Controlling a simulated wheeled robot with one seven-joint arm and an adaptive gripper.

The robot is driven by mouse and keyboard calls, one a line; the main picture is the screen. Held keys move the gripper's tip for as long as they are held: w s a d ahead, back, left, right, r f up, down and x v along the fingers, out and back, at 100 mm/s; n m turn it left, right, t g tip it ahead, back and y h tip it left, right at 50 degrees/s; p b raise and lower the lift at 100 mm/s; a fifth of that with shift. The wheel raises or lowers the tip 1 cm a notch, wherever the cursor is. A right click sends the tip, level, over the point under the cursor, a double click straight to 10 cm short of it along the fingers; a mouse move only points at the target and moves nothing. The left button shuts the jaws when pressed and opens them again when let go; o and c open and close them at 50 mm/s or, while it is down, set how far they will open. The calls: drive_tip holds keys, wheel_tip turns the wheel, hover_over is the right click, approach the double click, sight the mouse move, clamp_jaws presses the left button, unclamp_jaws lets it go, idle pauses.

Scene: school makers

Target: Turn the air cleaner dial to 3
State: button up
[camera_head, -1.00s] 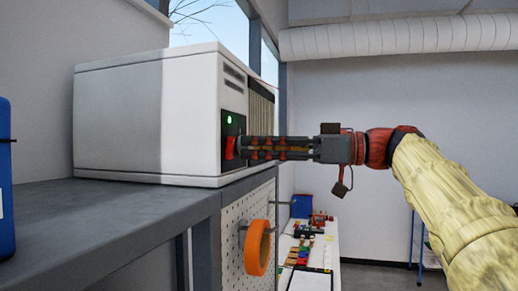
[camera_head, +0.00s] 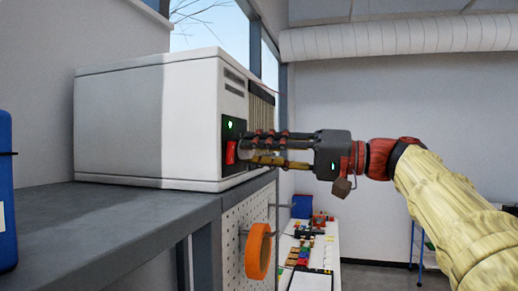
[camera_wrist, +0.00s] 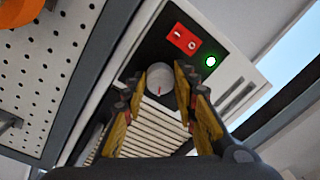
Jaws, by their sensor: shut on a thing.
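The air cleaner (camera_head: 145,125) is a white box on a grey shelf at the left in the head view. Its black control panel (camera_wrist: 146,56) carries a red rocker switch (camera_wrist: 183,38), a lit green lamp (camera_wrist: 211,61) and a round grey dial (camera_wrist: 160,79) with a red pointer mark. My gripper (camera_head: 248,148) reaches the panel from the right, level with the dial. In the wrist view its two yellow-padded fingers sit on either side of the dial, shut on it. The dial is hidden by the fingers in the head view. No scale numbers can be read.
The grey shelf (camera_head: 110,225) runs under the air cleaner. An orange ring (camera_head: 258,252) hangs on the white pegboard (camera_head: 232,240) below my gripper. A blue object (camera_head: 6,195) stands at the left edge. Space right of the panel is open.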

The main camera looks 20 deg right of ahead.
drive_tip(key=shift+s+r+m+t+h+p, duration=0.1)
drive_tip(key=shift+m+t+h+p, duration=0.15)
drive_tip(key=shift+m+p, duration=2)
drive_tip(key=shift+r+m+t+h+p, duration=0.2)
drive_tip(key=shift+m+p, duration=0.5)
drive_tip(key=shift+m, duration=3.05)
drive_tip(key=shift+f, duration=0.25)
drive_tip(key=o, duration=1.2)
drive_tip(key=shift+c, duration=0.2)
drive_tip(key=v, duration=1.2)
drive_tip(key=shift+f, duration=0.1)
